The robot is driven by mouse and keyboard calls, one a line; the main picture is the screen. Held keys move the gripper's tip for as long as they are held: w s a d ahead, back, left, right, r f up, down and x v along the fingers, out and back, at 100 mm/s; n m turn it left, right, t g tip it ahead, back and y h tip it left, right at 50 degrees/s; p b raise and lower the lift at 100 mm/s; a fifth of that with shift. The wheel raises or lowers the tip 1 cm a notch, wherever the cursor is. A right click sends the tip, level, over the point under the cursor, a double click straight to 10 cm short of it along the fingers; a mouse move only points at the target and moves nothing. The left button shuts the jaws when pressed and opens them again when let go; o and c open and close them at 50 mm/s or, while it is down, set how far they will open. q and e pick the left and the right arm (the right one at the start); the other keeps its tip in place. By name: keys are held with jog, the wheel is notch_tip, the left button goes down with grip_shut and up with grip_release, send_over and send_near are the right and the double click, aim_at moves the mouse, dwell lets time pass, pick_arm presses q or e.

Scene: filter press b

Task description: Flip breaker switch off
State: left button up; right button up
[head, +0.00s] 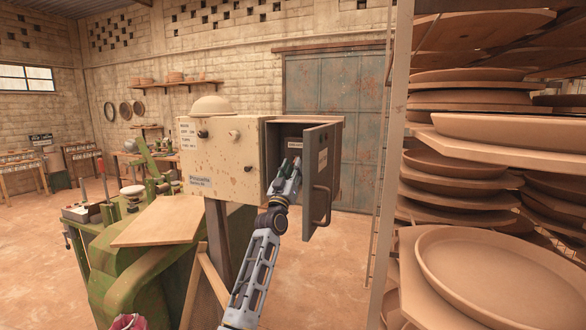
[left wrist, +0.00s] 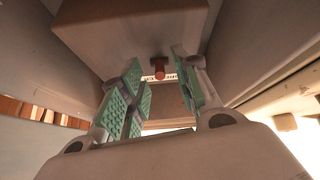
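A breaker box (head: 303,133) with its grey door (head: 323,175) swung open stands at the middle of the head view. My left gripper (head: 291,165) reaches into its opening. In the left wrist view, a small red-tipped breaker switch (left wrist: 159,70) sticks out below a brown boxy housing (left wrist: 135,35). The green-padded fingers of my left gripper (left wrist: 157,78) are apart, one on each side of the switch in the picture. I cannot tell whether they touch it. The switch is hidden by my gripper in the head view. My right gripper is in neither view.
The open door with its handle (head: 321,205) stands close to the right of my left arm. A cream control panel (head: 222,155) adjoins the box on the left. A rack of clay plates (head: 470,180) fills the right side. A green machine (head: 135,260) stands at left.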

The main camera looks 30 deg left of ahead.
pick_arm(q)
jog(key=v, duration=1.1)
jog(key=shift+s, duration=0.15)
dwell(0.3)
dwell(0.7)
